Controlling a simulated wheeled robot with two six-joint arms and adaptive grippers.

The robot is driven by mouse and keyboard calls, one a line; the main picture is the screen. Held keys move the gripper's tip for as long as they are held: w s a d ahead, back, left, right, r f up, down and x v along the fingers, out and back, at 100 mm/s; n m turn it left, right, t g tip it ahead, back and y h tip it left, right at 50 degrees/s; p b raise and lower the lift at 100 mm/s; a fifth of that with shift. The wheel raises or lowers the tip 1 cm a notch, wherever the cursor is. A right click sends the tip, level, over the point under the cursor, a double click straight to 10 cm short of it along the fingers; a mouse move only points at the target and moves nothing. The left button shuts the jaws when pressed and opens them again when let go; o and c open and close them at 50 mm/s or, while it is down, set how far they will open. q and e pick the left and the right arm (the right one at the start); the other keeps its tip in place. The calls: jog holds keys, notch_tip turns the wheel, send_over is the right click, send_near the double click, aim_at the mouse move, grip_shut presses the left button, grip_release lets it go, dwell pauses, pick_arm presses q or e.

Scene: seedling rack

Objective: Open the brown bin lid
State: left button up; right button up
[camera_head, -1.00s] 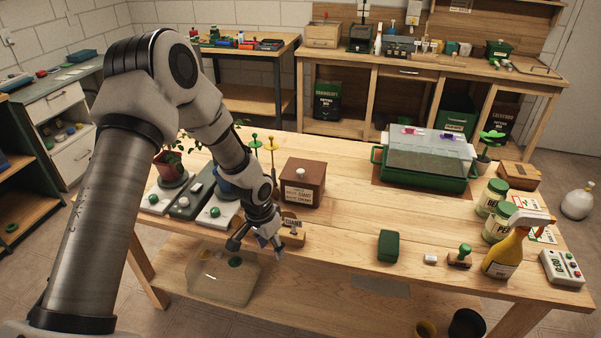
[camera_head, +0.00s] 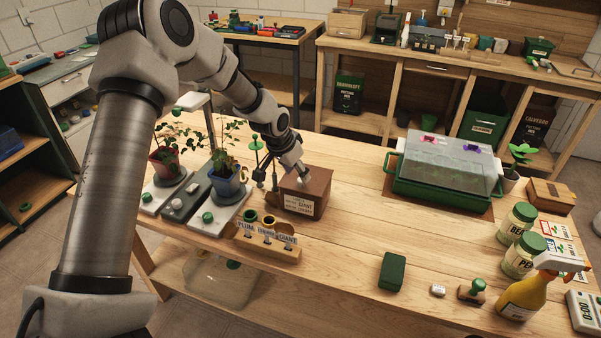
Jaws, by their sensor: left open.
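The brown bin (camera_head: 318,200) stands on the workbench with a label on its front. Its brown lid (camera_head: 318,178) looks shut. My left gripper (camera_head: 288,181) is open at the lid's left side, one finger over the lid and the other left of the bin. The lid's white knob is hidden or merges with the pale fingertip, and I cannot tell whether the finger touches it. My right gripper is out of view.
Potted plants (camera_head: 228,180) on a scale-like tray stand left of the bin. A wooden label holder (camera_head: 265,248) is in front. A green propagator (camera_head: 440,195) with a clear cover stands right. The bench between is clear.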

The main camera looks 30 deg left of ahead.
aim_at(299, 181)
pick_arm(q)
jog(key=x, duration=0.4)
jog(key=shift+w+a, duration=0.2)
jog(key=shift+w, duration=0.25)
jog(key=shift+s+d+r, duration=0.1)
jog(key=shift+s+r, duration=0.2)
jog(key=shift+s, duration=0.05)
jog(key=shift+s+r, duration=0.1)
jog(key=c, duration=0.5)
grip_shut()
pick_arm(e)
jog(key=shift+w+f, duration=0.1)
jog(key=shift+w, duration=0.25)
